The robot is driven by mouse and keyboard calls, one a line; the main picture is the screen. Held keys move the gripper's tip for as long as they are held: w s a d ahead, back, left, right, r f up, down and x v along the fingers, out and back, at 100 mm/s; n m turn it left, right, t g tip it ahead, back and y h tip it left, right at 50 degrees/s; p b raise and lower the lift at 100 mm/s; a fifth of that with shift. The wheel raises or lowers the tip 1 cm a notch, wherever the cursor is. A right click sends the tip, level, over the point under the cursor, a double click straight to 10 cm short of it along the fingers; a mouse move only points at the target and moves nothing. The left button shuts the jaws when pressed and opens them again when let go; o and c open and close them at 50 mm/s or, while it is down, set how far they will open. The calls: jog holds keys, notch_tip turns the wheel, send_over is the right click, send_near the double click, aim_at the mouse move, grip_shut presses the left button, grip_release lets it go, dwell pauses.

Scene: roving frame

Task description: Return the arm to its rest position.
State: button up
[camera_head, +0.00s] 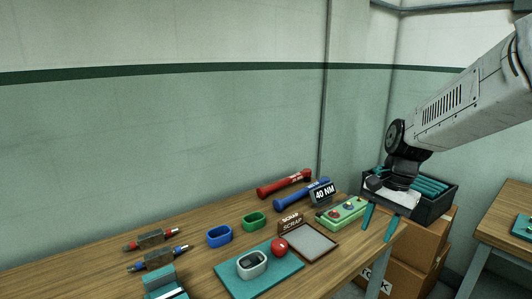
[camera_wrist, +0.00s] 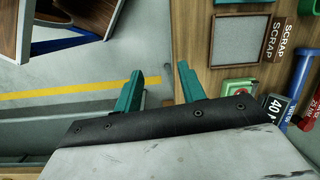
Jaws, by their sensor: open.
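My arm reaches in from the upper right in the head view. My gripper (camera_head: 379,224) hangs from it with its two teal fingers pointing down, near the right end of the wooden workbench (camera_head: 195,268). The fingers are apart with nothing between them. In the wrist view my gripper (camera_wrist: 160,72) also shows its fingers spread and empty, with the bench edge and the floor beyond them.
A black bin (camera_head: 447,204) of teal parts stands behind my gripper on cardboard boxes (camera_head: 405,258). A green box with buttons (camera_head: 341,212), a scrap tray (camera_head: 334,244) and two torque wrenches, red (camera_head: 285,184) and blue (camera_head: 300,196), lie left of it. Another table (camera_head: 500,235) stands right.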

jog(key=s+r+n+t+h, duration=0.1)
jog(key=s+n, duration=0.3)
jog(key=s, duration=0.8)
jog(key=s+r+n+t+h, duration=0.1)
jog(key=s+r+n, duration=0.3)
jog(key=s, duration=0.9)
jog(key=shift+s+d+r+n, duration=0.25)
jog(key=shift+r+n, duration=0.1)
jog(key=shift+n, duration=0.25)
jog(key=shift+c, duration=0.4)
